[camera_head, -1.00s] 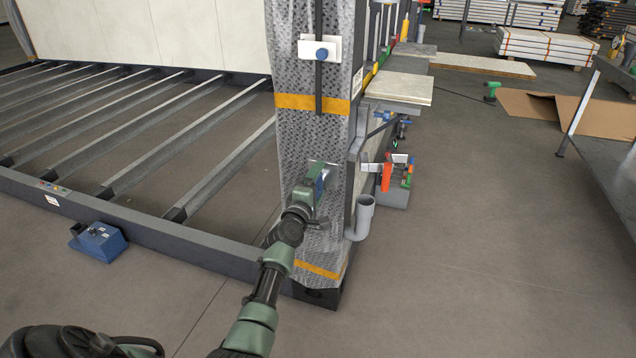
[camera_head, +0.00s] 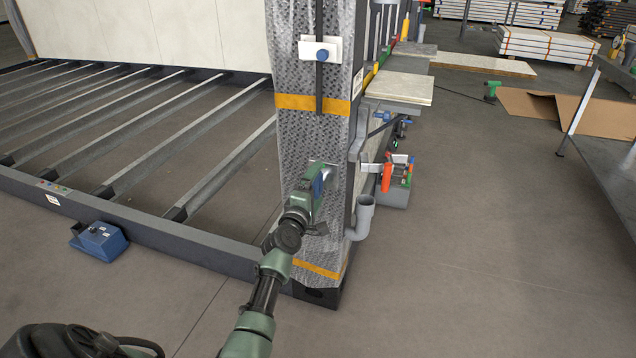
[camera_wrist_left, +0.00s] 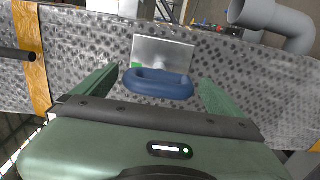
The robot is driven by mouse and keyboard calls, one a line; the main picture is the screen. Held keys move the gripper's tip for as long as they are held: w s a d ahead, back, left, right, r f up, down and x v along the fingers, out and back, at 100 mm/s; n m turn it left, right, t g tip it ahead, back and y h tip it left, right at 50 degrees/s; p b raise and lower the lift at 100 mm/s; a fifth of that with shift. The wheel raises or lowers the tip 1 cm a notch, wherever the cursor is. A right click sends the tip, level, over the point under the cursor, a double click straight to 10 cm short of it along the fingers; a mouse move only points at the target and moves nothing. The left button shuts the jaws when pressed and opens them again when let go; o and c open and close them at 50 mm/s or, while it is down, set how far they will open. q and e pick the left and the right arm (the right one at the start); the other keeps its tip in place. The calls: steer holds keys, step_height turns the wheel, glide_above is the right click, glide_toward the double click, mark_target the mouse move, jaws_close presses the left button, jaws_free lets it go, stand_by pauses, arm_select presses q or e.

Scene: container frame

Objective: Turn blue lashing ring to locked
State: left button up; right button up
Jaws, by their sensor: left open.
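The blue lashing ring (camera_wrist_left: 158,84) is mounted on a bare metal plate (camera_wrist_left: 163,52) on the grey perforated post. A small green mark shows at the plate's left edge in the left wrist view. The ring lies crosswise between the fingers of my left gripper (camera_wrist_left: 157,77), which is open, with a gap visible on both sides. My right gripper is not in view.
The post (camera_head: 320,140) has orange bands and a blue knob (camera_head: 322,54) on a white plate higher up. A grey pipe (camera_head: 363,217) and a grey bin (camera_head: 395,190) with orange items are to its right. A blue box (camera_head: 98,240) sits by the frame at left.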

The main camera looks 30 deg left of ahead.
arm_select(q)
steer(key=p+v, duration=0.1)
steer(key=v, duration=0.5)
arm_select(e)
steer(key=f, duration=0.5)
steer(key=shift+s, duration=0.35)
